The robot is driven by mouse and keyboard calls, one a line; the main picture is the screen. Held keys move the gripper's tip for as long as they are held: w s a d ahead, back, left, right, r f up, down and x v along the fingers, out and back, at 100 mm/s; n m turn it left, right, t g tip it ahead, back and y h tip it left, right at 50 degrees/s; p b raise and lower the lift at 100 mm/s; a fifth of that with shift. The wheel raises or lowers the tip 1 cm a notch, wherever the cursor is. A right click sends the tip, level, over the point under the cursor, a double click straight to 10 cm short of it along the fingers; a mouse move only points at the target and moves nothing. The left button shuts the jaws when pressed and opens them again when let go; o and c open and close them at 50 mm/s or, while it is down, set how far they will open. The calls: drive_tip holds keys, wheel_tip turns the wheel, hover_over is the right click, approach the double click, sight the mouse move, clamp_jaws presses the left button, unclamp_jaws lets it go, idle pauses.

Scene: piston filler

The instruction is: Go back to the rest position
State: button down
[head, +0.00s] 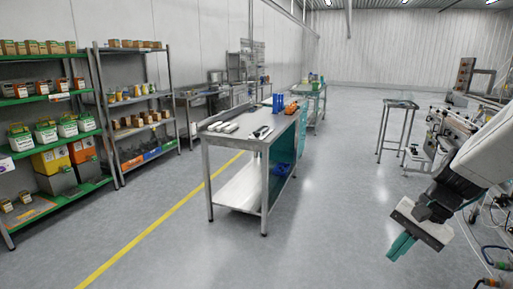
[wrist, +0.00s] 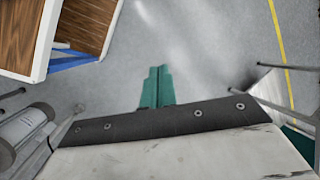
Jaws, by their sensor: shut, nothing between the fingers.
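My gripper (head: 402,247) is at the lower right of the head view, with its teal fingers pointing down over the bare grey floor. In the wrist view the teal fingers (wrist: 157,87) lie side by side against each other, shut with nothing between them. My white arm comes in from the right edge of the head view. The gripper touches nothing that I can see.
A steel workbench (head: 240,134) with tools stands in the middle. Shelves (head: 48,127) with boxes line the left wall. The piston filler machine (head: 446,135) is at the right, near my arm. A small table (head: 398,104) stands behind. Open floor lies between bench and arm.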

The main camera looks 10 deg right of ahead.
drive_tip(key=s+a+r+n+h, duration=0.5)
drive_tip(key=s+a+r+n, duration=0.4)
drive_tip(key=s, duration=0.4)
drive_tip(key=shift+s+a+n+t, duration=0.3)
drive_tip(key=shift+a+n, duration=0.3)
drive_tip(key=shift+a, duration=0.15)
drive_tip(key=shift+d, duration=0.15)
